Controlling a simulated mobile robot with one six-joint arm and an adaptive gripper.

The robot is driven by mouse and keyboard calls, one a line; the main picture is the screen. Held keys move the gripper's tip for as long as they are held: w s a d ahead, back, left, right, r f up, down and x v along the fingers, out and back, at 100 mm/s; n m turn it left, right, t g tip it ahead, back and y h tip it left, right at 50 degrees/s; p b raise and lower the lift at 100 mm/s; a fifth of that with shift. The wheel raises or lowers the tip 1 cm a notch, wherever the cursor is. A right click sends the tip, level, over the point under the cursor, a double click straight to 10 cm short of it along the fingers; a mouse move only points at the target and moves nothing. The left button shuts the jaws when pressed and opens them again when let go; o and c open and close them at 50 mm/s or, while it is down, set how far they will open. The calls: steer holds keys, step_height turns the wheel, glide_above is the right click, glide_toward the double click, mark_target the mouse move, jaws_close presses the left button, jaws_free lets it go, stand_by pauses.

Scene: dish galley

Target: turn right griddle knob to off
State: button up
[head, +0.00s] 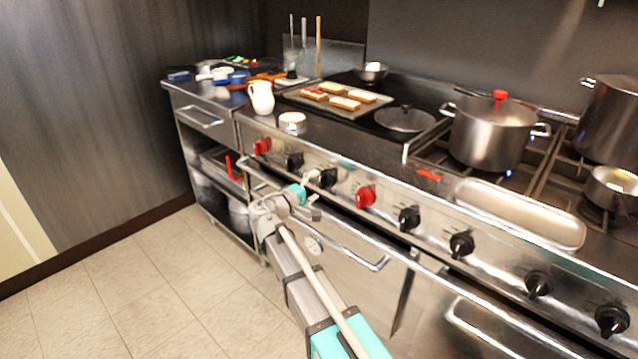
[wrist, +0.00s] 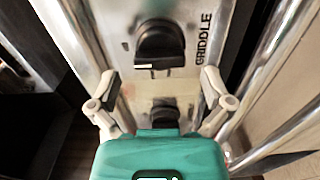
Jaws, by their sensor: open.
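In the head view my gripper (head: 314,195) is just in front of the panel.
A long steel rail (head: 350,245) runs below the knobs, close to my gripper. Red knobs (head: 365,196) (head: 262,146) flank the black pair. Above are a tray of toast (head: 320,104), a pan lid (head: 405,118) and a large pot (head: 492,135). The tiled floor (head: 150,270) is clear.

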steer(key=v, duration=0.9)
steer(key=shift+s, duration=0.2)
steer(key=shift+a, duration=0.15)
